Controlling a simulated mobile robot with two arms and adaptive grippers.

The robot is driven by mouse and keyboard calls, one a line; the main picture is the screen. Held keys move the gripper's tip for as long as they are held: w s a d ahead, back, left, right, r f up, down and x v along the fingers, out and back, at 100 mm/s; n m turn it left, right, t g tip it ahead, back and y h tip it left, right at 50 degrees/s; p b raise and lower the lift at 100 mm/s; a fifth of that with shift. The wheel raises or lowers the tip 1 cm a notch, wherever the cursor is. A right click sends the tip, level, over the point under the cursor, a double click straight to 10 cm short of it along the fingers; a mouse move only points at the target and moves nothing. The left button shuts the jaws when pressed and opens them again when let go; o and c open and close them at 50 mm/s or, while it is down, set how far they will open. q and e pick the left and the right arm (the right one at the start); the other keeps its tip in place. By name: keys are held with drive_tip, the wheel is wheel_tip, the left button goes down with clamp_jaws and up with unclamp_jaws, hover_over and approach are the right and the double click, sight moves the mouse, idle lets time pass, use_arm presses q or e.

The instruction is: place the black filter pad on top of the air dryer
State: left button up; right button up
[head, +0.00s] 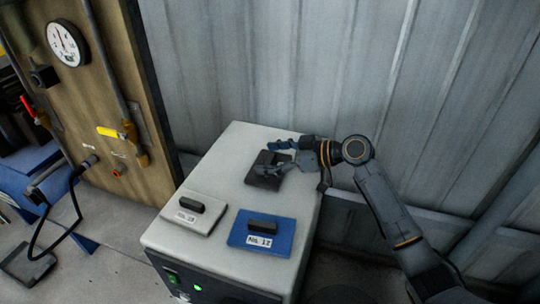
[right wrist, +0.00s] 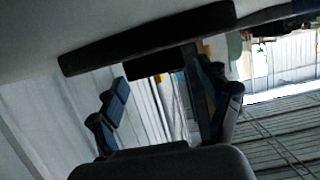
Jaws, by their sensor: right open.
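The black filter pad (head: 262,182) lies flat on the rear part of the top of the air dryer (head: 228,160), a pale grey box. My right gripper (head: 272,157) is open and over the pad, partly hiding it in the head view. In the right wrist view the black pad (right wrist: 150,38) lies against the pale top. Its dark handle (right wrist: 150,68) shows between the spread fingertips of my right gripper (right wrist: 158,82), with no clear grip on it. My left gripper is not in view.
A white pad (head: 190,217) and a blue pad (head: 262,238), each labelled and with a black handle, lie on the dryer's front part. A corrugated wall (head: 260,60) stands close behind. A panel with a gauge (head: 66,43) and pipes is at left.

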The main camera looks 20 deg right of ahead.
drive_tip(key=shift+s+d, duration=0.35)
drive_tip(key=shift+d, duration=0.1)
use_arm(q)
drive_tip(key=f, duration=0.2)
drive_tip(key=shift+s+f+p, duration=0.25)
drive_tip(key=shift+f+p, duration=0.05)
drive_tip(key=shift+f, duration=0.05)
use_arm(e)
drive_tip(key=v, duration=1.1)
drive_tip(key=shift+w+a+r, duration=0.1)
drive_tip(key=shift+r, duration=0.2)
